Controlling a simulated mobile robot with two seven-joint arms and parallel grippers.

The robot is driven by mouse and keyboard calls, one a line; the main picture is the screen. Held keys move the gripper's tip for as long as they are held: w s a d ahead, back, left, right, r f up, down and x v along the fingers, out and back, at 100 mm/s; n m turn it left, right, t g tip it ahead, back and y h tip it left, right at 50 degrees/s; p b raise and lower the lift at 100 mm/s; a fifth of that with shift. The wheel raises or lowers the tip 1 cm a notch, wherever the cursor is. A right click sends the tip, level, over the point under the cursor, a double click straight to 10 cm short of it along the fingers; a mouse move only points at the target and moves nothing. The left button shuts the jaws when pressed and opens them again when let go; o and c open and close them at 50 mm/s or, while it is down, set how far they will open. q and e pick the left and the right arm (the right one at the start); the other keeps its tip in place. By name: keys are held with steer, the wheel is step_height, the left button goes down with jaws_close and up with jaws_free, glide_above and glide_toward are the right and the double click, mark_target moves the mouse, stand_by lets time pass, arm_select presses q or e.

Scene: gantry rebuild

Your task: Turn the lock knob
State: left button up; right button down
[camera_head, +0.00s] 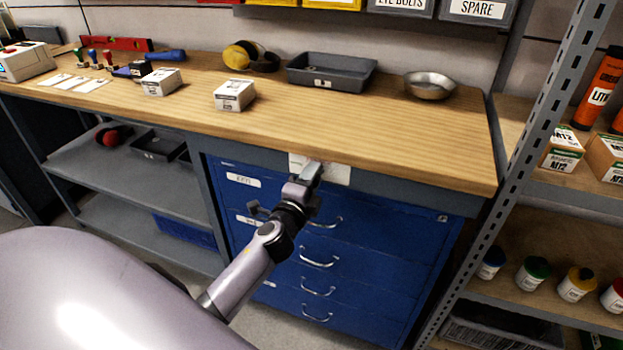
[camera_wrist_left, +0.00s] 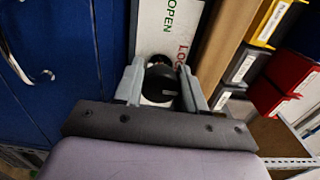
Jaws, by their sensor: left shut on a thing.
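The lock knob (camera_wrist_left: 160,84) is a round black knob on a white label plate (camera_wrist_left: 168,28) in the left wrist view. The plate carries the words OPEN and LOCK. My left gripper (camera_wrist_left: 162,86) has one finger on each side of the knob and is shut on it. In the head view my left gripper (camera_head: 308,172) reaches the white plate (camera_head: 337,172) under the workbench's front edge, and it hides the knob. The blue drawer cabinet (camera_head: 375,245) is below, with its drawers closed. My right gripper is not in view.
The wooden workbench top (camera_head: 400,130) overhangs just above my left gripper. It holds small white boxes (camera_head: 234,95), a grey tray (camera_head: 332,72) and a metal bowl (camera_head: 429,86). A metal shelf post (camera_head: 530,150) stands to the right. Drawer handles (camera_head: 320,262) stick out below.

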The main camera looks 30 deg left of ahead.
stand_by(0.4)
arm_select(q)
steer(key=o, duration=1)
steer(key=shift+o, duration=0.2)
